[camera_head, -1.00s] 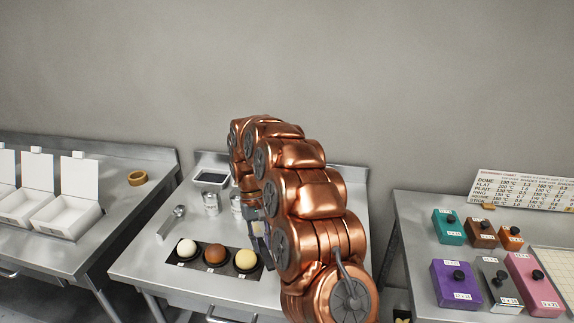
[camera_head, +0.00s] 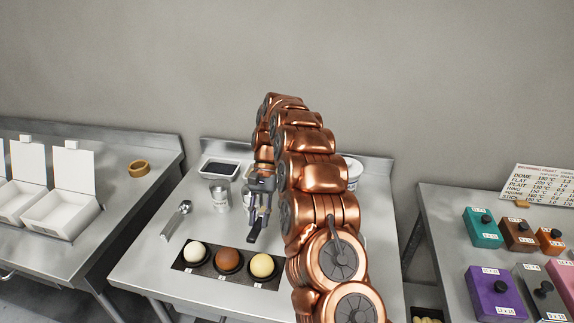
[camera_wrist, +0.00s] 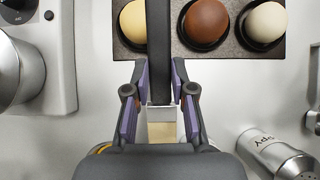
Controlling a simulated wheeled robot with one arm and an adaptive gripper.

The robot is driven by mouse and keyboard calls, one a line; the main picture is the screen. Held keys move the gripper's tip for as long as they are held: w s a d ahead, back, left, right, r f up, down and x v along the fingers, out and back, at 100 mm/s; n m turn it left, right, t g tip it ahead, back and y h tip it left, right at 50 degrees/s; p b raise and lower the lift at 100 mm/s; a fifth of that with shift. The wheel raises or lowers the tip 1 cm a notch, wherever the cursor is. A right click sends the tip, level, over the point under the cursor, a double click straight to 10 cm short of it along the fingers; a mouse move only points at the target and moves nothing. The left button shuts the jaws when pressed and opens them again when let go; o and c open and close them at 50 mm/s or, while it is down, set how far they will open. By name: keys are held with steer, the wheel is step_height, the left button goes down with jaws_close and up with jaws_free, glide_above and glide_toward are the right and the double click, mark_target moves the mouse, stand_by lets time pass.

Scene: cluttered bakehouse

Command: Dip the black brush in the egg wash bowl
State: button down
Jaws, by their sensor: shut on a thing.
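My gripper (camera_head: 262,192) is shut on the black brush (camera_head: 255,226), over the middle table. In the wrist view, the brush's dark handle (camera_wrist: 160,45) runs up between the fingertips (camera_wrist: 157,95). A pale metal band and a beige part, perhaps the bristles, show below the jaws. I cannot make out the egg wash bowl clearly. A yellowish curved edge (camera_wrist: 100,148) shows beside the gripper body in the wrist view, mostly hidden; it may be the bowl's. My arm and gripper hide part of the table.
A dark tray (camera_head: 185,267) holds three balls at the table's front. A shaker (camera_head: 220,199), a scoop (camera_head: 176,222) and a dark-filled pan (camera_head: 221,171) stand left of the gripper. A white tub (camera_head: 354,173) is partly behind my arm. Bare steel lies between the scoop and pan.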

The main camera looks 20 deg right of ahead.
steer(key=shift+w+m+y, duration=0.15)
steer(key=shift+m+y, duration=0.25)
steer(key=shift+m, duration=0.2)
steer(key=shift+m+y, duration=0.3)
